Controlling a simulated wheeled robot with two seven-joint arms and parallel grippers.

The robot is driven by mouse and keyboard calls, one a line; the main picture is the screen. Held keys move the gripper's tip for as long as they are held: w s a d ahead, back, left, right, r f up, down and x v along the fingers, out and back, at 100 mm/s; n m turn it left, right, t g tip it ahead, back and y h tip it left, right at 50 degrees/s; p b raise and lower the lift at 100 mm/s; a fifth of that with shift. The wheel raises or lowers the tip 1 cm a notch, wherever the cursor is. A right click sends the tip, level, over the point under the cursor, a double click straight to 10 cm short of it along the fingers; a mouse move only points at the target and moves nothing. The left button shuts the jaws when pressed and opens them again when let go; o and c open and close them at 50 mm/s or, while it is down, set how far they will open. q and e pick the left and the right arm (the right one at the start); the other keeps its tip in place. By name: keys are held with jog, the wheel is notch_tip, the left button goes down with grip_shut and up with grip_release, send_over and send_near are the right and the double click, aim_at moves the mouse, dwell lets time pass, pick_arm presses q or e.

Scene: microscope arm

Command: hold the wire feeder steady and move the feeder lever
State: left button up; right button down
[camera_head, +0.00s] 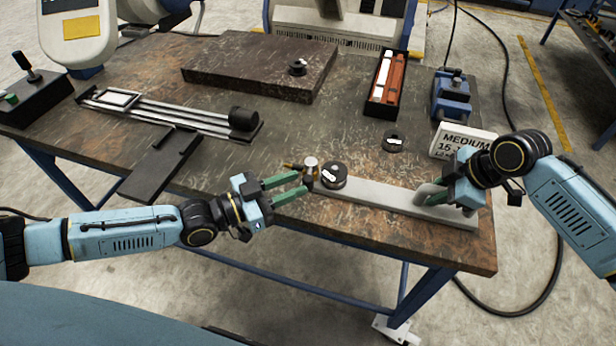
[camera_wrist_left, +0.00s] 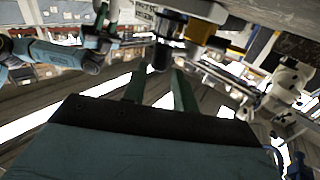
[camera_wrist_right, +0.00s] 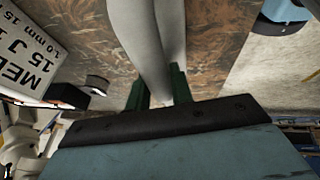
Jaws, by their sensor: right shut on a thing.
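The wire feeder (camera_head: 390,203) is a long grey bar lying near the table's front edge, with a black round knob (camera_head: 334,174) and a silver-topped lever (camera_head: 311,167) at its left end. In the left wrist view, a dark cylinder end (camera_wrist_left: 161,57) shows between the fingertips; contact cannot be told.
A white sign (camera_head: 464,141) stands close behind my right gripper. A small black disc (camera_head: 395,141), a box of rods (camera_head: 386,88) and a dark slab (camera_head: 258,64) lie farther back. A rail device (camera_head: 170,113) is at left. The table's front edge is near.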

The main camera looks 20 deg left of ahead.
aim_at(308, 178)
pick_arm(q)
jog(key=shift+x, duration=2.15)
pick_arm(e)
jog(key=shift+r, duration=0.15)
pick_arm(q)
jog(key=shift+c, duration=0.2)
grip_shut()
jog(key=shift+d+r+n+t+y, duration=0.1)
jog(key=shift+d+n+t+y, duration=0.3)
jog(key=shift+d+n+t, duration=0.15)
jog(key=shift+w+d+r+n+t+y, duration=0.1)
jog(key=shift+d+n+t+y, duration=0.1)
jog(key=shift+n+t+y, duration=0.35)
jog(key=shift+w+d+r+n+t+y, duration=0.1)
jog(key=shift+d+n+t+y, duration=0.15)
jog(key=shift+y, duration=0.4)
pick_arm(e)
jog(key=shift+a, duration=0.15)
pick_arm(q)
jog(key=shift+a+f, duration=0.1)
jog(key=shift+a+n+y, duration=0.1)
jog(key=shift+n+y, duration=0.15)
jog(key=shift+y, duration=0.05)
jog(key=shift+o, duration=0.2)
grip_release()
jog(key=shift+f, duration=0.1)
